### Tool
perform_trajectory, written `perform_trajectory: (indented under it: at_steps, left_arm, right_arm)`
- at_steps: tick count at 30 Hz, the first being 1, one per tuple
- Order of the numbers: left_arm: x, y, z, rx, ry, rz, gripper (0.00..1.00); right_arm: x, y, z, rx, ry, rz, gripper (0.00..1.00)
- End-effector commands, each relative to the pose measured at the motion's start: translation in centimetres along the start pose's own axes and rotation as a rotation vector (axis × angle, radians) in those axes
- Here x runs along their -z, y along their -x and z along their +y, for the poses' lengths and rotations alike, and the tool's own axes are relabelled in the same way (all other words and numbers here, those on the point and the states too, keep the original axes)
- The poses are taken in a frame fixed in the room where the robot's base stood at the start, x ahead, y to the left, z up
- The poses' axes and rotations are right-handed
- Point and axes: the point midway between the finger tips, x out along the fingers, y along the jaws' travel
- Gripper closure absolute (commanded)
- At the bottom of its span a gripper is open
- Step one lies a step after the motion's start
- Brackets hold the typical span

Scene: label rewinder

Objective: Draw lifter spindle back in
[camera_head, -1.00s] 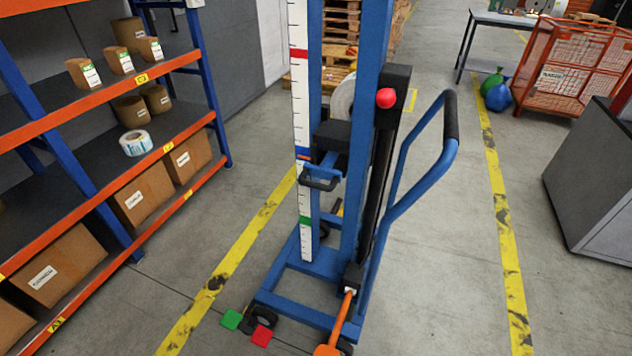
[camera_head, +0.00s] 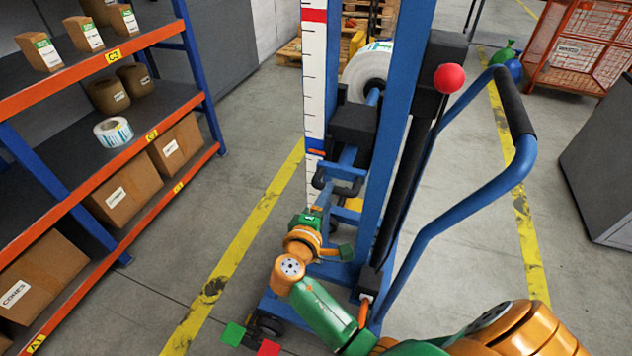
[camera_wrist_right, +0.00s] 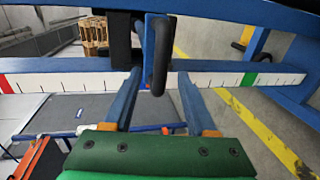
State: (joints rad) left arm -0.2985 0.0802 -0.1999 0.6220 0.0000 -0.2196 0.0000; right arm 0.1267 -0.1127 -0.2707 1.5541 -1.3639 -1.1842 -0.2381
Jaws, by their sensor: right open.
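The lifter is a blue mast frame (camera_head: 398,130) with a white scale beside it. Behind it a blue spindle (camera_head: 374,97) reaches into a white label roll (camera_head: 368,70). A black carriage block (camera_head: 353,126) sits in front of the roll, with a blue bar and a black loop handle (camera_head: 340,184) below. My right gripper (camera_head: 320,203) is open just below the handle. In the right wrist view the black handle (camera_wrist_right: 160,56) lies ahead, between the lines of my two fingers (camera_wrist_right: 160,85); contact cannot be told. My left gripper is not in view.
A red knob (camera_head: 449,78) tops a black column on the lifter, and a blue push handle (camera_head: 460,200) curves out right. A shelf (camera_head: 100,180) with boxes and rolls stands left. Green and red pedals (camera_head: 233,334) sit at the base. Floor left of the lifter is clear.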

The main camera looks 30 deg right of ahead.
Motion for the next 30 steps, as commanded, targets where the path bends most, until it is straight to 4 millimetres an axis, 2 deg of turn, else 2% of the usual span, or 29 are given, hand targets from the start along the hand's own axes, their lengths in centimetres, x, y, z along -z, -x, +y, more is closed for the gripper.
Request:
perform_trajectory:
  at_steps: [3,7,10,16,17,23,30]
  left_arm:
    - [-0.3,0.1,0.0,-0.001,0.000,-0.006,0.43]
    - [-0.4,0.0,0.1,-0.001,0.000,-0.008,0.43]
    - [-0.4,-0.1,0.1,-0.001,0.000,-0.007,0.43]
    - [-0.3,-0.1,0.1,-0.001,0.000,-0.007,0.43]
    - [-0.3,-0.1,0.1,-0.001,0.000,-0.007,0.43]
    - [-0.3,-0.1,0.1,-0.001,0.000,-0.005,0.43]
    - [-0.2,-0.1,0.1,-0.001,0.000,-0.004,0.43]
  right_arm:
    - [0.0,-2.5,0.1,-0.001,0.003,-0.001,0.43]
    - [0.0,-4.6,-0.1,0.000,0.003,0.000,0.43]
    - [0.0,-5.4,-0.1,0.003,0.002,0.001,0.43]
    - [0.0,-5.5,-0.1,0.005,0.001,0.002,0.43]
    - [0.0,-5.5,-0.1,0.005,0.001,0.002,0.46]
    - [0.0,-5.5,-0.1,0.005,0.001,0.002,1.00]
    - [0.0,-5.5,-0.1,0.005,0.001,0.003,1.00]
